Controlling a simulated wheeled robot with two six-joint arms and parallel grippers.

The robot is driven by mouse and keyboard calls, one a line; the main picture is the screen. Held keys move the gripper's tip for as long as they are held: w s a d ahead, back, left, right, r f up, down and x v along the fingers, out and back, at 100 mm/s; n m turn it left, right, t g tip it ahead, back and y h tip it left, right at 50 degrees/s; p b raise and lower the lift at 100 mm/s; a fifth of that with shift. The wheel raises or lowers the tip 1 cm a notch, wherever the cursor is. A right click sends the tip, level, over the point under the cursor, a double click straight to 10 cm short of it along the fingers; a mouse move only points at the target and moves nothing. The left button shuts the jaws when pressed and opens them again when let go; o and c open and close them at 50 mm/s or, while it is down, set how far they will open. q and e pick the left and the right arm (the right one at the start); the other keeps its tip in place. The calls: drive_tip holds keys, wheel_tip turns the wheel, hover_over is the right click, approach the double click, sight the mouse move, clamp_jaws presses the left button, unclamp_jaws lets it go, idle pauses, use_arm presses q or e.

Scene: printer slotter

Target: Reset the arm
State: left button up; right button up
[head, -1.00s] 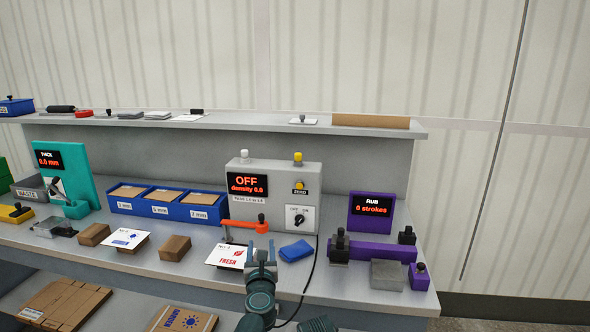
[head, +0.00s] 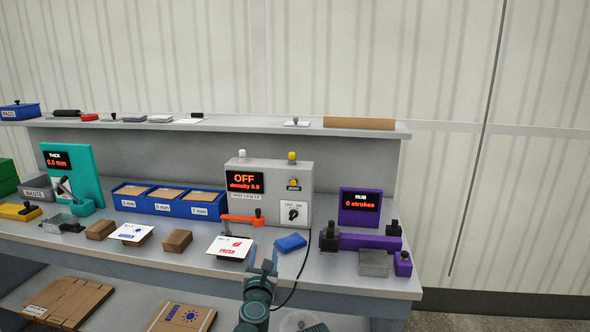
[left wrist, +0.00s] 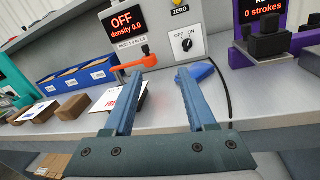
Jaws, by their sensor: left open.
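My left gripper (head: 262,266) is at the front edge of the workbench, just in front of the density meter. In the left wrist view both fingers (left wrist: 160,100) are spread apart with nothing between them. The grey density meter (head: 270,190) reads OFF and density 0.0, with an orange arm (head: 242,218) reaching out at its front. A white card marked FRESH (head: 228,247) lies under that arm, left of my gripper. A blue cloth-like piece (head: 290,242) lies right of the gripper, apart from it in the head view. My right gripper is not seen.
A purple rub station (head: 360,208) reading 0 strokes stands at the right. Blue bins (head: 170,203), a teal thickness gauge (head: 75,175), wooden blocks (head: 177,240) and a second white card (head: 131,233) stand left. A shelf (head: 240,124) runs above. Cartons (head: 68,303) lie below.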

use_arm(q)
drive_tip(key=s+d+f+m+g+h, duration=0.3)
drive_tip(key=f+m+g, duration=0.15)
drive_tip(key=m, duration=0.65)
drive_tip(key=s+d+f+m+g+h, duration=0.35)
drive_tip(key=f+m, duration=0.25)
drive_tip(key=m, duration=0.5)
drive_tip(key=s+a+f+m+g+y, duration=0.6)
drive_tip(key=s+a+f+m+g, duration=0.45)
drive_tip(key=s+a, duration=0.45)
drive_tip(key=s+d+f+m+y, duration=0.1)
drive_tip(key=s+d+m+y, duration=0.1)
drive_tip(key=s+d+m, duration=0.65)
wheel_tip(320, 180, up, 13)
drive_tip(key=w+d+n+p, duration=0.1)
drive_tip(key=d+n+p, duration=0.1)
drive_tip(key=p, duration=1.1)
drive_tip(key=shift+w+d+f+n, duration=0.2)
drive_tip(key=shift+w+n, duration=0.2)
drive_tip(key=shift+n, duration=0.5)
